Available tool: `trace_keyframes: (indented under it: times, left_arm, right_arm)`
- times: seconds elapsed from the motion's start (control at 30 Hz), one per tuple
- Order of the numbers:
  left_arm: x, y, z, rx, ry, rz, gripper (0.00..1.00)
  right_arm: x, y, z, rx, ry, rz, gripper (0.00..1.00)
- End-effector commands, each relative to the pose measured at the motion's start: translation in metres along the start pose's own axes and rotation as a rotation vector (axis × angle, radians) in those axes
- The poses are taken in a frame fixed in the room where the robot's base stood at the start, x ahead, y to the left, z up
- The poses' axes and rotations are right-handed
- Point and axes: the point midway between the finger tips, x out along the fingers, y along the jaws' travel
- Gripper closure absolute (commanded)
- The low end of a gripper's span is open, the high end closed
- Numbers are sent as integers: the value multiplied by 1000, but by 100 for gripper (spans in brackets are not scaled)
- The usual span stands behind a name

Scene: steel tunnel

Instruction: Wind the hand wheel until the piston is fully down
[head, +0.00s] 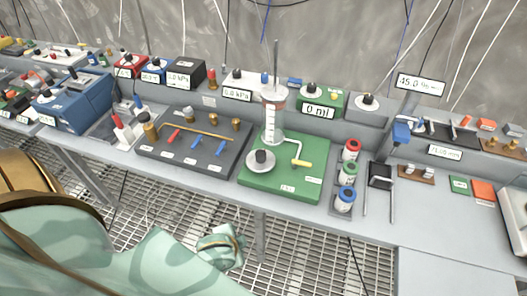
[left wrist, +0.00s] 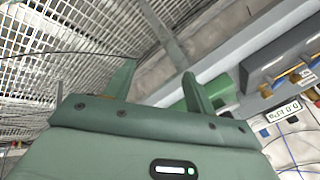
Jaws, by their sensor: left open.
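The hand wheel (head: 261,162) is a pale disc with a dark knob, at the front left of a green base plate (head: 283,188). Behind it a clear graduated cylinder (head: 271,122) stands upright, with a thin rod (head: 276,58) rising high out of its top. The piston inside is too small to make out. My left gripper (left wrist: 159,68) is open and empty in the left wrist view, with its fingers apart over the floor grating and bench edge, away from the wheel. My left arm (head: 150,255) shows at lower left in the head view. My right gripper is not in view.
A green box reading 0 ml (head: 319,109) stands behind the plate. A dark valve board (head: 190,145) is to its left. The bench front edge (head: 225,195) lies between my arm and the plate.

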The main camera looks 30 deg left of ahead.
Motion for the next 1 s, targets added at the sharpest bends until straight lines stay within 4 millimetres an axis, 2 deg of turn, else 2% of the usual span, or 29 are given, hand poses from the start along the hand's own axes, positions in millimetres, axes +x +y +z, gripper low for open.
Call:
trace_keyframes:
  times: [0.03, 0.1, 0.17, 0.2, 0.3, 0.4, 0.47, 0.57, 0.63, 0.67, 0.7, 0.77, 0.8, 0.9, 1.0]
  left_arm:
    - [-28, -24, -25, 42, 43, -43, 45]
    - [-65, -53, -63, 136, 116, -108, 45]
    - [-96, -72, -101, 247, 199, -166, 45]
    - [-117, -80, -129, 343, 267, -207, 45]
    - [-159, -82, -202, 675, 467, -324, 45]
    - [-173, -65, -246, 1029, 617, -429, 45]
    - [-170, -55, -259, 1253, 681, -493, 45]
    - [-145, -53, -257, 1653, 734, -594, 45]
    - [-115, -73, -237, 1940, 721, -651, 45]
    - [-101, -88, -225, 2054, 702, -669, 45]
    - [-84, -112, -206, 2194, 672, -685, 45]
    - [-65, -153, -175, 2368, 618, -694, 45]
    - [-57, -179, -155, 2460, 583, -695, 45]
    - [-47, -234, -111, 2618, 506, -685, 45]
    - [-46, -265, -83, 2698, 464, -676, 45]
  right_arm:
    - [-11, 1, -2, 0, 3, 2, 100]
    - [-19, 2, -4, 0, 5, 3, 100]
    - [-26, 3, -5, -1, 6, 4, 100]
    - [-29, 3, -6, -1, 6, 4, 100]
    - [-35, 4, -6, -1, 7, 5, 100]
    - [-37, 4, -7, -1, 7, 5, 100]
    - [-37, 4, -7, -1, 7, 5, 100]
    - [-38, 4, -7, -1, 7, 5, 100]
    - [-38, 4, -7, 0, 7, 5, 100]
    - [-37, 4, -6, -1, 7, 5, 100]
    - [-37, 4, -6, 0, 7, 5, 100]
    - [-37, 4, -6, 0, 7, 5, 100]
    - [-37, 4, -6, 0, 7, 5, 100]
    - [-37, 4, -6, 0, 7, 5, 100]
    - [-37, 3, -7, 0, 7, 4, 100]
